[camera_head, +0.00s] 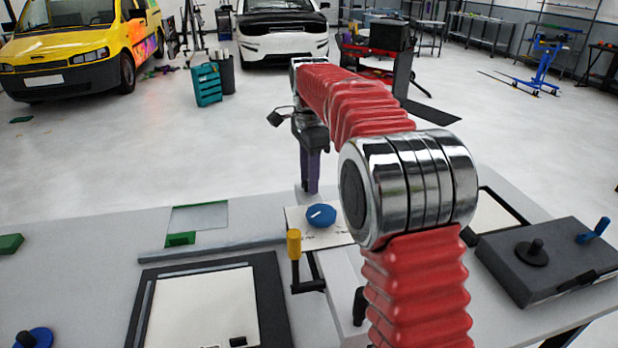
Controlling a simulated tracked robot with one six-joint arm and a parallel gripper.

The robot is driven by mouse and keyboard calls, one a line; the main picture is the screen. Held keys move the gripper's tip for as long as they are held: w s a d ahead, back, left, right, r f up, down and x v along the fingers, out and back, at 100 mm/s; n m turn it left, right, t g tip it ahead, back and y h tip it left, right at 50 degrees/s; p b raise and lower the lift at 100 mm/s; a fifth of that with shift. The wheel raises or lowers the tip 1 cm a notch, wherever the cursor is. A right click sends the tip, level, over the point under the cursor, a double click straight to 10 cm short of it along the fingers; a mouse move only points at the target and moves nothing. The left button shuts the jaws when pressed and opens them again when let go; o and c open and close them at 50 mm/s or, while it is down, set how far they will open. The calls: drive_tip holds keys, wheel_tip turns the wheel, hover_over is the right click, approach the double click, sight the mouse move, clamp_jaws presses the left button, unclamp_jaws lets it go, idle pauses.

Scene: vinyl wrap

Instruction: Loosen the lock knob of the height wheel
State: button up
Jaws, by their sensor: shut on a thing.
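The height wheel (320,215) appears to be the blue disc with a white mark, on a pale plate with dark markings at the middle of the bench. My gripper (309,188) points down just behind and slightly left of the wheel. Its purple fingers are shut on a small part at the bench's far side, which appears to be the lock knob. The fingers hide that part, so its shape and turn cannot be made out. The fingers look apart from the blue wheel. My red arm and its chrome joint cover the area right of the wheel.
A yellow-topped lever (293,243) stands close in front of the wheel. A black-framed pale panel (205,310) lies at front left. A dark grey box (548,262) with a black knob and blue handle is at right. Green blocks lie at left.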

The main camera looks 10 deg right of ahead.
drive_tip(key=n, duration=0.7)
drive_tip(key=shift+w, duration=0.1)
drive_tip(key=n, duration=0.6)
drive_tip(key=shift+r, duration=0.1)
drive_tip(key=n, duration=0.4)
drive_tip(key=shift+n, duration=0.4)
drive_tip(key=n, duration=0.4)
drive_tip(key=shift+n, duration=0.3)
drive_tip(key=o, duration=1.1)
drive_tip(key=shift+c, duration=0.2)
wheel_tip(320, 180, up, 14)
drive_tip(key=shift+f, duration=0.2)
